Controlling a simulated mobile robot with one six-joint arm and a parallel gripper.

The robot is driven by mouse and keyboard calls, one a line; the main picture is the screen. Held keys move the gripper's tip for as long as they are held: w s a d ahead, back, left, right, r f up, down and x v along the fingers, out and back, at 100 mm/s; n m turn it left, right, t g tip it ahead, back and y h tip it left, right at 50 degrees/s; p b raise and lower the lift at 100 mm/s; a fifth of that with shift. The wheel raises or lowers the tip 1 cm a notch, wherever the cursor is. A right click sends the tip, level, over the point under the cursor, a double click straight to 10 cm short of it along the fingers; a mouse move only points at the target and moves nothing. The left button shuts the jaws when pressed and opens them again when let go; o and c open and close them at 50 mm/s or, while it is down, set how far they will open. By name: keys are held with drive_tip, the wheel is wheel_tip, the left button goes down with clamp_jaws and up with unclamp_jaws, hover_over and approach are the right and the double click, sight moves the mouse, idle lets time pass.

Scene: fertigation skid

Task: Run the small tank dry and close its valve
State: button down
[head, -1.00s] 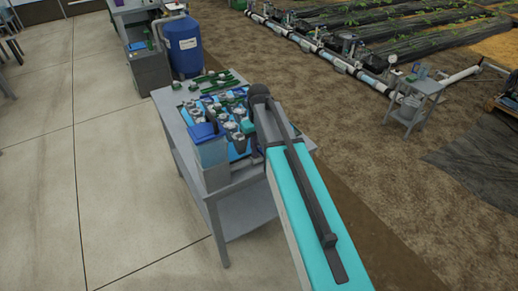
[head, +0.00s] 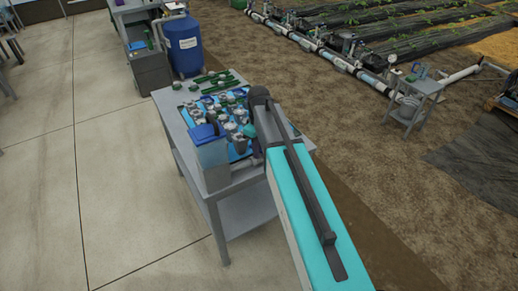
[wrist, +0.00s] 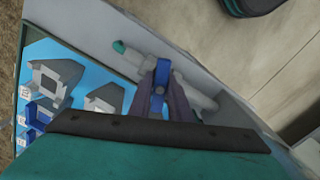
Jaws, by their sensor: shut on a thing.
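A valve with a blue handle (wrist: 161,71) sits on a light grey pipe (wrist: 136,58) with a green tip in the wrist view. My gripper (wrist: 160,85) is shut on this blue handle, one finger on each side. The liquid level in the tank cannot be made out. In the head view my arm hides my gripper and the valve.
The grey table (head: 180,133) carries a blue panel (wrist: 90,72) with several grey fittings beside the valve. Green parts (head: 220,86) lie at its far end. A large blue tank (head: 184,47) stands behind. Concrete floor (head: 120,190) is open on the left.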

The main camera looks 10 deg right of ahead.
drive_tip(key=n+p, duration=0.1)
drive_tip(key=n, duration=0.5)
drive_tip(key=shift+n+p, duration=0.3)
drive_tip(key=shift+n, duration=0.1)
drive_tip(key=shift+n+p, duration=0.55)
drive_tip(key=shift+n, duration=2.75)
drive_tip(key=c, duration=1.6)
unclamp_jaws()
drive_tip(key=shift+r+p, duration=3.05)
drive_tip(key=shift+r, duration=1.95)
